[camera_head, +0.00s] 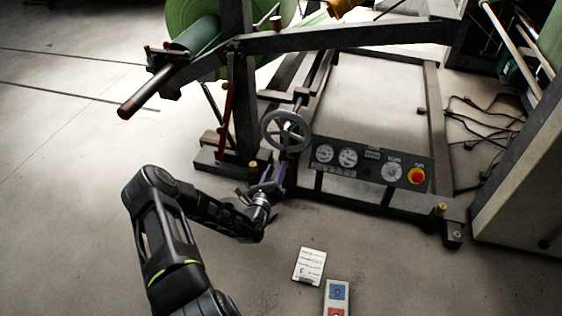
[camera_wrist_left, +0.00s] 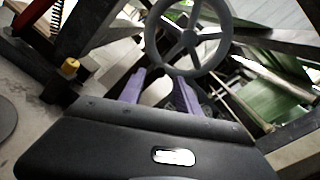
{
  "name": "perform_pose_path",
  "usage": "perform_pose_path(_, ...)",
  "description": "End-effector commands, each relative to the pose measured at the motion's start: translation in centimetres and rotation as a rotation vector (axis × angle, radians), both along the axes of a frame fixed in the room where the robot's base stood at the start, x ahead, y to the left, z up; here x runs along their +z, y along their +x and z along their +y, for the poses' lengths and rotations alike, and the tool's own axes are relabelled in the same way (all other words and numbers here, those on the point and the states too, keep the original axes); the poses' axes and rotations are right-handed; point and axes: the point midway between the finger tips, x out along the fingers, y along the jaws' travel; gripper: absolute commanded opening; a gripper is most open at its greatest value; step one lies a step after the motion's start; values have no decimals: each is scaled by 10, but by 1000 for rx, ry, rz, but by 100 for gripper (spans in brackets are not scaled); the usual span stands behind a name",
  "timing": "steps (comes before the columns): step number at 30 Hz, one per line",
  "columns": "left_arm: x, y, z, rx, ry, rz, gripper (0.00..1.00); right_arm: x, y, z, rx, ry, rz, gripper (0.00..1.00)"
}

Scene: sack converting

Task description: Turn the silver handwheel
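The silver handwheel (camera_head: 288,130) is a grey spoked wheel at the machine's front left corner, left of the control panel. In the left wrist view the handwheel (camera_wrist_left: 189,38) is at the top, just beyond the fingers. My left gripper (camera_head: 277,176) is below the wheel and apart from it. In the left wrist view its two purple fingers (camera_wrist_left: 159,88) stand apart with nothing visible between them. My right gripper is not in view.
The control panel (camera_head: 372,165) with dials and a red button (camera_head: 416,175) is right of the wheel. A dark post (camera_head: 241,110) and a protruding roller bar (camera_head: 150,92) are at left. A white card (camera_head: 310,265) lies in front. Floor at left is clear.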

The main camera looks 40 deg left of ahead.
Motion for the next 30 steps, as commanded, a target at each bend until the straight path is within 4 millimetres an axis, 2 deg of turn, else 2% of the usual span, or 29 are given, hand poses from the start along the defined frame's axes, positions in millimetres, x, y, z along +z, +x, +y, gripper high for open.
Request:
perform_pose_path(3, -4, 19, 6, -2, 3, -2, 40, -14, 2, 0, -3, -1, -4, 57)
perform_pose_path(9, -2, 43, 15, -2, 3, -1, 40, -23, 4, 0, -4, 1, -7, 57)
perform_pose_path(20, 0, 50, 17, -1, 1, 1, 40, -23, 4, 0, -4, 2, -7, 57)
perform_pose_path(30, 0, 50, 17, -1, 1, 1, 13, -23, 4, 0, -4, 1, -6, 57)
